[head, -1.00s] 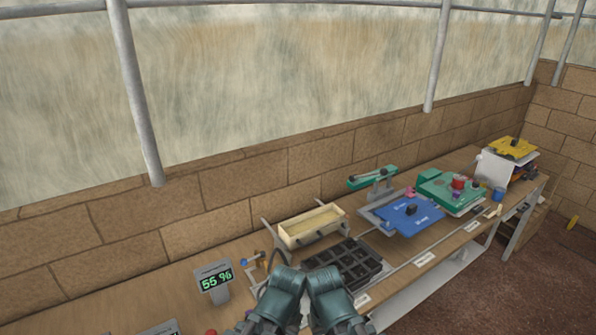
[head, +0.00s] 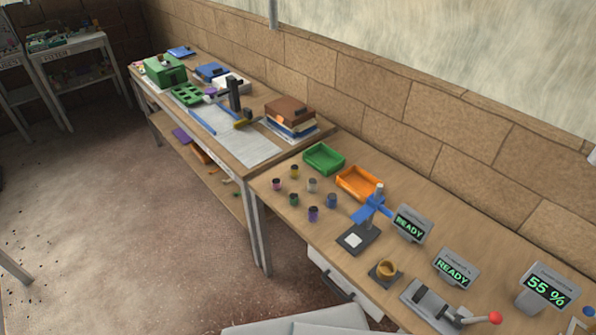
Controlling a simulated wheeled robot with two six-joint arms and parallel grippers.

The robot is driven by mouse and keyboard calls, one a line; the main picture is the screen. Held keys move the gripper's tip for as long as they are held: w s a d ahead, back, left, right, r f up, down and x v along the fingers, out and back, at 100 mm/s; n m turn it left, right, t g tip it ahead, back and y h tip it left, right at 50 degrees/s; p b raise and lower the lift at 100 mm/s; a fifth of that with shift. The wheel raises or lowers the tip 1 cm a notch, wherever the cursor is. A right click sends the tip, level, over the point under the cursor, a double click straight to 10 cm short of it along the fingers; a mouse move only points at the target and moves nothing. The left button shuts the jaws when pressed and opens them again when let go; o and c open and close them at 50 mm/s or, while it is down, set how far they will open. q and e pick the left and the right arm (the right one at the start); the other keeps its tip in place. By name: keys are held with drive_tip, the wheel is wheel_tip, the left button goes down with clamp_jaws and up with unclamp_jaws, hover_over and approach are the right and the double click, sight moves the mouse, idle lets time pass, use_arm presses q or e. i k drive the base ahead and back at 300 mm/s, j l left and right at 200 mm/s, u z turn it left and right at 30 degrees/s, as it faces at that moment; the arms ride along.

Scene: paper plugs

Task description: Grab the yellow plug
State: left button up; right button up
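A small dark cylinder with a yellow top (head: 294,171) stands upright on the near wooden bench, at the back of a loose group near the bench's left end. It looks like the yellow plug. Around it stand similar cylinders: a pink one (head: 276,184), a cream one (head: 312,185), a green one (head: 293,199), a blue one (head: 331,201) and a purple one (head: 313,214). They stand apart from each other. Neither of my grippers shows in the head view now.
A green tray (head: 323,158) and an orange tray (head: 359,183) lie behind the cylinders. A second bench (head: 262,150) adjoins on the left.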

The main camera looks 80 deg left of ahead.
sight(294, 169)
drive_tip(key=u, duration=2.7)
drive_tip(key=i+j, duration=0.2)
drive_tip(key=j, duration=0.15)
drive_tip(key=i+j, duration=0.45)
drive_tip(key=j, duration=0.25)
drive_tip(key=z, duration=1.55)
drive_tip(key=j, duration=0.1)
